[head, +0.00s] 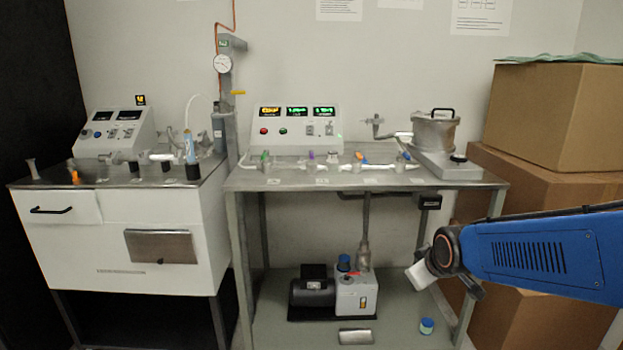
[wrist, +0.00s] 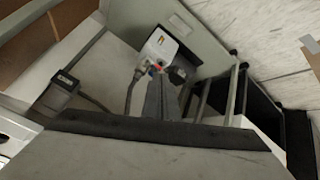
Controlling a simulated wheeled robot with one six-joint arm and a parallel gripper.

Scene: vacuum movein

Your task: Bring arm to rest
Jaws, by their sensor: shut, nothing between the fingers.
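My blue arm (head: 545,258) reaches in from the right edge of the head view, in front of the cardboard boxes and the right side of the steel bench. Its wrist end points left and down beside the right table leg. My gripper (wrist: 161,98) shows in the wrist view as dark fingers close together, shut and empty. The fingertips cannot be made out clearly in the head view. Beyond the fingers, the wrist view shows the vacuum pump (wrist: 160,48), apart from them as far as I can tell.
The steel bench (head: 300,181) carries a valve manifold, a control box (head: 296,128) and a metal pot (head: 435,133). The pump (head: 356,294) and a blue-capped jar (head: 427,326) stand on the lower shelf. Cardboard boxes (head: 555,115) stack at right. A white cabinet (head: 120,250) stands left.

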